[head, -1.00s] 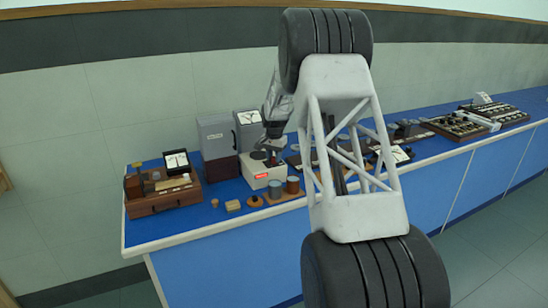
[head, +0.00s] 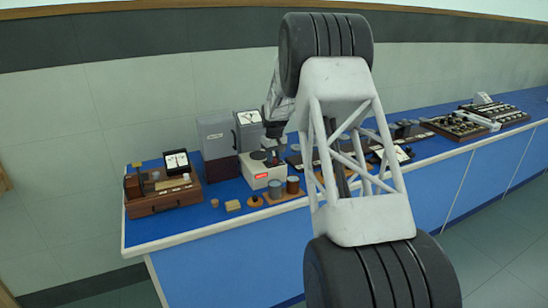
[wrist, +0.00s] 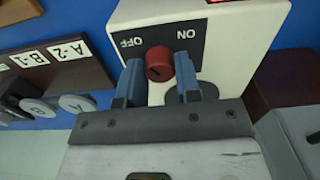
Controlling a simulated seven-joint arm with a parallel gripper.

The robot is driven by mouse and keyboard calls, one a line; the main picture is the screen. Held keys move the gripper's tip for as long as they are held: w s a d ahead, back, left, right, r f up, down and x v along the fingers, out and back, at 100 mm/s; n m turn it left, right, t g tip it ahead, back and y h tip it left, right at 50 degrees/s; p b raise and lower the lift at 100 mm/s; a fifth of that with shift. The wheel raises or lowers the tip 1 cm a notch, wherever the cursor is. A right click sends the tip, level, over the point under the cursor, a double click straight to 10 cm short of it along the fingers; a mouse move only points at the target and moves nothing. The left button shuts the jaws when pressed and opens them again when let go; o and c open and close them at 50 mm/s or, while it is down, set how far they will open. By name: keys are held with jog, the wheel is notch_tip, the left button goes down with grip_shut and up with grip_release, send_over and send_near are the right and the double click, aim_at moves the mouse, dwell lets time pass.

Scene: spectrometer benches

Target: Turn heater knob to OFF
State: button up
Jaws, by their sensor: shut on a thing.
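The heater is a white box (head: 262,171) with a red label on its front, standing on the blue bench in the head view. In the wrist view its white casing (wrist: 235,60) carries a dark panel marked OFF and ON, both upside down in the picture. The red heater knob (wrist: 158,62) sits between these marks, OFF to its left and ON to its right. My gripper (wrist: 159,80) has its two blue-grey fingers on either side of the knob, shut on it. Which mark the knob points to is not clear. In the head view my arm partly hides the gripper area.
A wooden box with a meter (head: 176,160) stands at the bench's left end. A grey cabinet (head: 217,135) and a dial meter (head: 249,120) stand behind the heater. Small cans (head: 275,187) stand in front. In the wrist view, a labelled panel (wrist: 55,70) lies left.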

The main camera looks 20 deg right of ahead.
aim_at(274, 158)
jog(key=shift+n, duration=1.1)
jog(key=o, duration=0.9)
jog(key=shift+o, duration=0.2)
jog(key=shift+r, duration=0.15)
jog(key=shift+r, duration=3.8)
